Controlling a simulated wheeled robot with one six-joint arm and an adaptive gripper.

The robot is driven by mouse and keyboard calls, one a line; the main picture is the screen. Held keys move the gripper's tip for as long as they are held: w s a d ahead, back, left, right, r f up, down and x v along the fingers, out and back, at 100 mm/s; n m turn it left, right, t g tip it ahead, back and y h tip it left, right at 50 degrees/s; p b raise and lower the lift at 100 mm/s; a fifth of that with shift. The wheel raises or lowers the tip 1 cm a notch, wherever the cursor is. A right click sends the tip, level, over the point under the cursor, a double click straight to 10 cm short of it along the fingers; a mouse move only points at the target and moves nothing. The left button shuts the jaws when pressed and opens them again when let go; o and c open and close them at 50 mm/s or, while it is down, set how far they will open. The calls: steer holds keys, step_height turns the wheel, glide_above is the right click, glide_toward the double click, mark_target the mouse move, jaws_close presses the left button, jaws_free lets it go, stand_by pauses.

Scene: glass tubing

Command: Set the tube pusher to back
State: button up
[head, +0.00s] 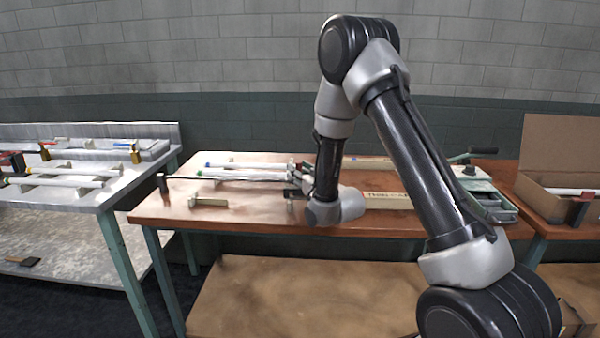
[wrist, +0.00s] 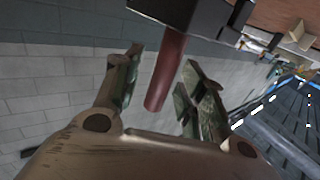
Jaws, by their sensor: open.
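In the wrist view a dull red handle (wrist: 168,72) sticks out of a dark block (wrist: 190,14), probably part of the tube pusher. My gripper (wrist: 162,62) is open, with one finger on each side of the handle. A gap shows on both sides, so the fingers do not grip it. In the head view my gripper (head: 296,178) is low over the wooden table (head: 250,218), at the right end of a thin dark rod (head: 225,178). The handle is not clear in that view; my gripper and wrist cover that spot.
White tubes (head: 250,166) lie behind the rod, and a small pale bracket (head: 208,202) stands in front. A grey bench (head: 85,190) with tubes on supports is at left. A cardboard box (head: 560,160) is at right. A green-grey tool (head: 480,185) sits at the table's right end.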

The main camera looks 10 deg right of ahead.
steer(key=shift+w+a, duration=0.1)
steer(key=shift+w, duration=0.1)
jaws_close()
